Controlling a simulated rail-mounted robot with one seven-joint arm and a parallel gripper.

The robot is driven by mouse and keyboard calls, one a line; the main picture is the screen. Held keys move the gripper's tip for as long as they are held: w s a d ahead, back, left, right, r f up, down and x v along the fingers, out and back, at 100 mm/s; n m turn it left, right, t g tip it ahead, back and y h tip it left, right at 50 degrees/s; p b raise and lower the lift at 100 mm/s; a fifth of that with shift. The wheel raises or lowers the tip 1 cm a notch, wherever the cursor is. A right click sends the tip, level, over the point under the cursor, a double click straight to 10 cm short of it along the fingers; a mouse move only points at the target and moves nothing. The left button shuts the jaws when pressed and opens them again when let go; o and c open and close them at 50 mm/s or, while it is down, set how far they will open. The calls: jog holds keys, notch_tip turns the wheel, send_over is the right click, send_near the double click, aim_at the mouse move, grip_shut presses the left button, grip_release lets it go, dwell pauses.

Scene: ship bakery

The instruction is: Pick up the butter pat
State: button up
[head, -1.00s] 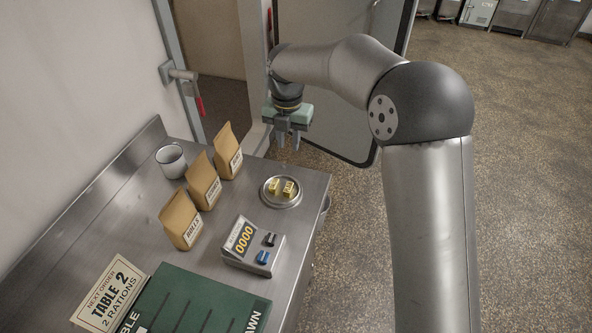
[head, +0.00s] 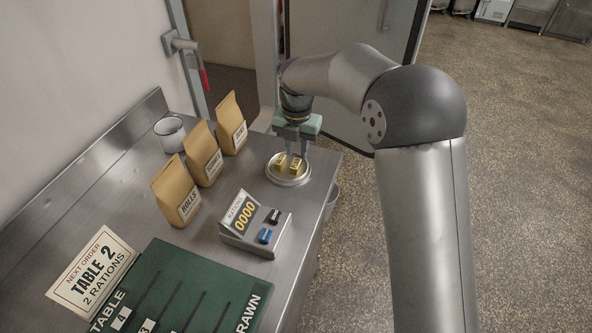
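Two yellow butter pats, a left one (head: 281,170) and a right one (head: 296,167), sit on a small round metal dish (head: 289,182) near the counter's right edge. My gripper (head: 297,155) points straight down over the dish. Its fingers are apart with nothing seen held between them. The fingertips are at or just above the right pat and partly cover its back. I cannot tell whether they touch it.
Several paper bags (head: 177,190) stand left of the dish, with a white mug (head: 170,134) behind. A counter device (head: 254,232) reading 0000 sits in front of the dish. A table sign (head: 93,271) and green board (head: 180,292) lie nearer.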

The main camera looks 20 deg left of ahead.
aim_at(296, 163)
notch_tip(296, 163, down, 4)
jog(key=b, duration=0.2)
jog(key=shift+s+f+b, duration=0.15)
jog(key=shift+f+b, duration=0.1)
jog(key=shift+b, duration=0.15)
jog(key=shift+r, duration=0.1)
grip_shut()
